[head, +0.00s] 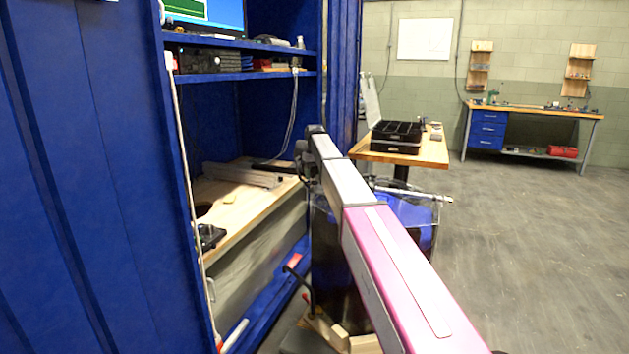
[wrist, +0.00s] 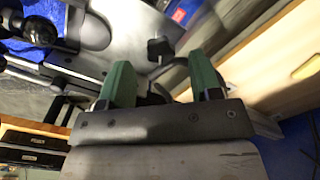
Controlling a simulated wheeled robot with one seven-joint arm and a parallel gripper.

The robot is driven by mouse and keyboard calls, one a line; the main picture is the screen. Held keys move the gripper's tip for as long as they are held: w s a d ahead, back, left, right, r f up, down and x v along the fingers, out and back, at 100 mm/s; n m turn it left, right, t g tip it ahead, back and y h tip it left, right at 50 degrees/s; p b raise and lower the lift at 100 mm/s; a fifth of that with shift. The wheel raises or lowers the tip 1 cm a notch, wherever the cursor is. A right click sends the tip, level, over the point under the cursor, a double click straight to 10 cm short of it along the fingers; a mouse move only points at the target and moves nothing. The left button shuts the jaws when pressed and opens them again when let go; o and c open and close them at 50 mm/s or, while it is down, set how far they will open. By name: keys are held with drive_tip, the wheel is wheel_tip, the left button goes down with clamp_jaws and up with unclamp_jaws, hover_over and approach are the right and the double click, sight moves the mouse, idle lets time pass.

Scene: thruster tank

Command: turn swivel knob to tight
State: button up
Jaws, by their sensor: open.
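In the wrist view, a black lobed knob (wrist: 160,48), which looks like the swivel knob, sits on a grey metal plate (wrist: 125,25). My gripper (wrist: 160,70) is open, with its two green fingers spread apart. The knob shows in the gap between the fingertips and beyond them; I see no contact. Dark parts just behind the gap are partly hidden by the fingers. In the head view, my arm reaches forward beside the tank (head: 425,232) with blue contents. My arm hides part of the tank, and I cannot make out the knob there.
A blue cabinet with a wooden worktop (head: 240,200) stands close on the left of my arm. A metal rod (head: 415,193) crosses the tank top. A small table (head: 425,150) with an open black case (head: 395,135) stands behind. Open floor (head: 520,240) lies to the right.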

sight(314, 186)
drive_tip(key=shift+f, duration=1.25)
drive_tip(key=c, duration=0.9)
drive_tip(key=shift+c, duration=0.2)
